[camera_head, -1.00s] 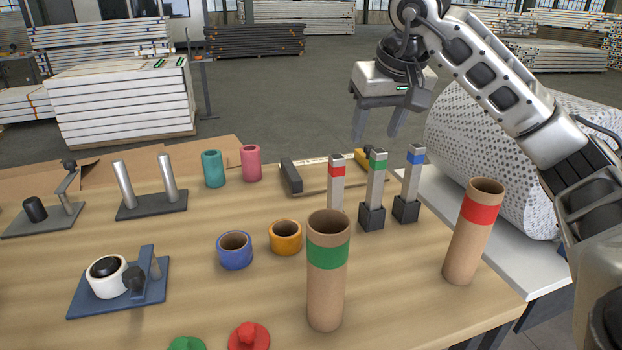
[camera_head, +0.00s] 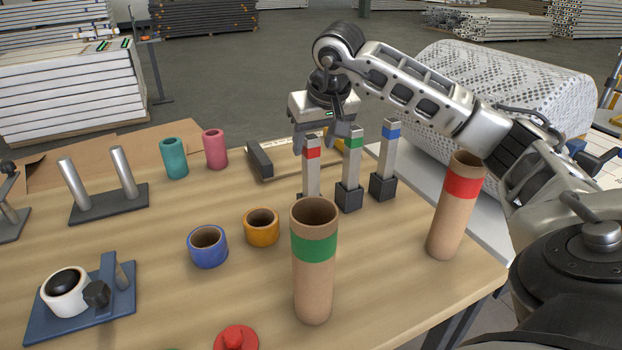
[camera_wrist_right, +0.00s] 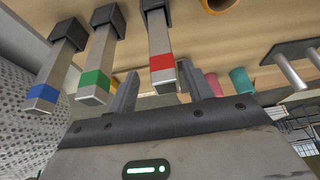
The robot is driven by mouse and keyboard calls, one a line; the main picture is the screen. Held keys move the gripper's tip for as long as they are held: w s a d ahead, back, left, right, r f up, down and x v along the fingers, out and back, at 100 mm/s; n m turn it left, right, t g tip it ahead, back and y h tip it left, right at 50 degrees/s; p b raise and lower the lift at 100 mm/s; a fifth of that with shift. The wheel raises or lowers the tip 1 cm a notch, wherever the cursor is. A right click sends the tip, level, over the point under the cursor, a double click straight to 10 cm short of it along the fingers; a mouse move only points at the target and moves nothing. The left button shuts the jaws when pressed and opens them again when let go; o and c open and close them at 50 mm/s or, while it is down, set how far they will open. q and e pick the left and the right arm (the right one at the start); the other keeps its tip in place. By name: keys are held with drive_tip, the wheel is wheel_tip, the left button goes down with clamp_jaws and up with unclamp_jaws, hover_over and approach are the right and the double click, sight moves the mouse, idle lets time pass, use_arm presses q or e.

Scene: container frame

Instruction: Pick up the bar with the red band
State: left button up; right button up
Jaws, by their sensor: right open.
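The bar with the red band (camera_head: 312,178) stands upright on the table, a pale square bar with the band near its top. Its foot is hidden behind the green-banded tube. My right gripper (camera_head: 318,146) is open, pointing down at the top of this bar. In the right wrist view the red-banded bar (camera_wrist_right: 161,45) shows between the two spread fingers (camera_wrist_right: 157,76), with no clear contact. The green-banded bar (camera_head: 350,170) and the blue-banded bar (camera_head: 387,155) stand in dark square bases just to the right. My left gripper is out of view.
A cardboard tube with a green band (camera_head: 313,275) stands in front of the bars, and a red-banded tube (camera_head: 455,210) to the right. Blue (camera_head: 207,252) and orange (camera_head: 262,232) rings lie to the left. A dark-ended frame (camera_head: 260,160) lies behind.

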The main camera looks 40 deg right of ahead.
sight(310, 157)
drive_tip(key=x, duration=0.4)
drive_tip(key=shift+a+f, duration=0.25)
drive_tip(key=shift+f, duration=0.2)
clamp_jaws()
